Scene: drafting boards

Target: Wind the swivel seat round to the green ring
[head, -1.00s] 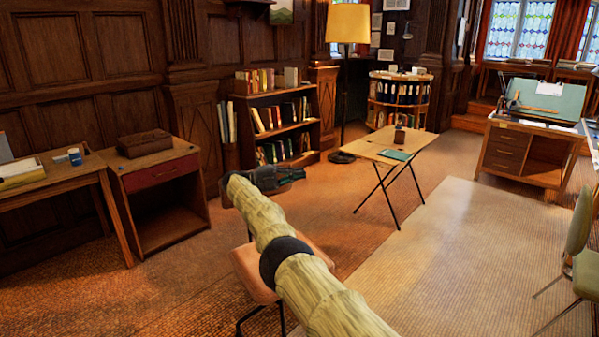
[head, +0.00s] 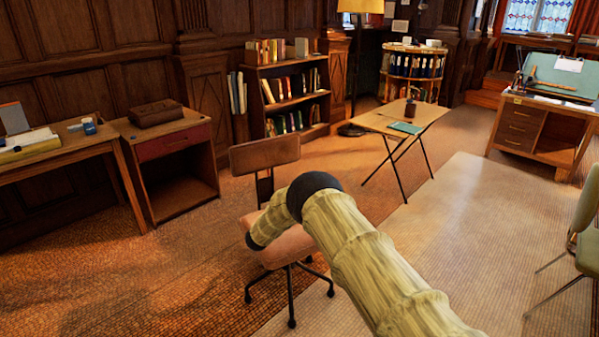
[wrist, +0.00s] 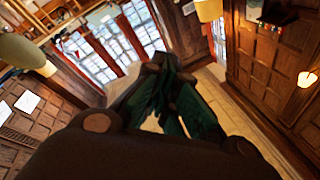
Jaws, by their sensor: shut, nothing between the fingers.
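The swivel seat (head: 289,246) is a brown chair with a tan-pink pad, a wooden backrest (head: 264,153) and dark legs on castors. It stands upright at the middle of the head view, its backrest toward the far wall. My arm crosses in front of the pad and hides part of it. My gripper is hidden in the head view. In the wrist view my gripper (wrist: 165,85) is shut and empty, its dark green fingers pointing away over the room. Contact with the chair cannot be told. I see no green ring in either view.
A folding table (head: 372,120) with a cup and green book stands right of the chair. A small cabinet (head: 180,207) and a desk (head: 60,158) are at left, a bookcase (head: 291,134) behind. A green chair (head: 588,225) is at far right. Floor around the seat is mostly clear.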

